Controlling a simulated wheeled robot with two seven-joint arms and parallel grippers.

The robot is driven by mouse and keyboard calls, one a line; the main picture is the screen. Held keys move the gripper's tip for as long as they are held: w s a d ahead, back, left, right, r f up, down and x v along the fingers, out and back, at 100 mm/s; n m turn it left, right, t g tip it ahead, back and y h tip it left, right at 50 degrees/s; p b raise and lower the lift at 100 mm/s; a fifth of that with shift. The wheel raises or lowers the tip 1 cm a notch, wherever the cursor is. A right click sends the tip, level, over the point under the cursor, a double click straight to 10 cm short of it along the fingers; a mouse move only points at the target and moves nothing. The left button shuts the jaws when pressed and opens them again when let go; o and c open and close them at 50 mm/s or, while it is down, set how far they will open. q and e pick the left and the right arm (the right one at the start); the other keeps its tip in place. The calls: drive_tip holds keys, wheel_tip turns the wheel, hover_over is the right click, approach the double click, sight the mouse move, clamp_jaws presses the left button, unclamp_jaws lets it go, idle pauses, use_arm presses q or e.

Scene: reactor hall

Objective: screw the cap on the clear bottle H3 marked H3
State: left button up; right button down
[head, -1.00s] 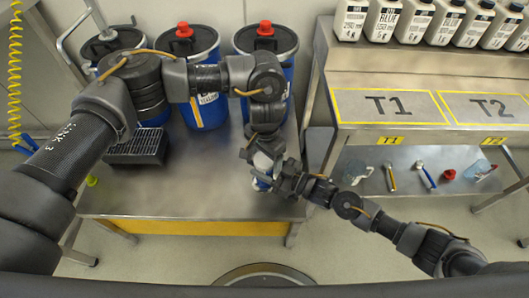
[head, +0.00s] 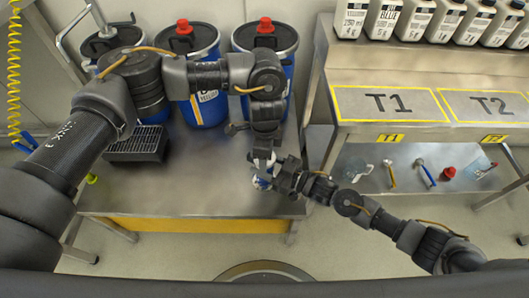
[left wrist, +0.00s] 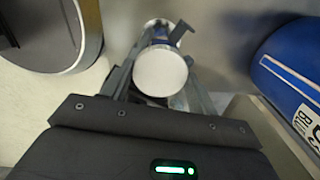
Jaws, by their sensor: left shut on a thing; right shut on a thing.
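The bottle (head: 262,184), a small pale thing with blue on it, is held just above the front right part of the steel table. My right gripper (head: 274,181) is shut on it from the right. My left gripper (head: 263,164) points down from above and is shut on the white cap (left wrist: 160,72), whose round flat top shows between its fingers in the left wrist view. The two grippers hide most of the bottle. I cannot read its mark or tell how far the cap sits on it.
Blue drums with red caps (head: 265,25) stand at the back of the table (head: 190,195), beside a dark grated box (head: 137,145). The right bench (head: 400,78) carries areas T1 and T2 and a row of bottles (head: 412,20). Its lower shelf holds tools and a red item (head: 449,173).

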use_arm(q)
drive_tip(key=m, duration=2.1)
drive_tip(key=shift+f+m, duration=0.1)
drive_tip(key=shift+m, duration=0.3)
drive_tip(key=o, duration=1.1)
drive_tip(key=shift+r, duration=2.3)
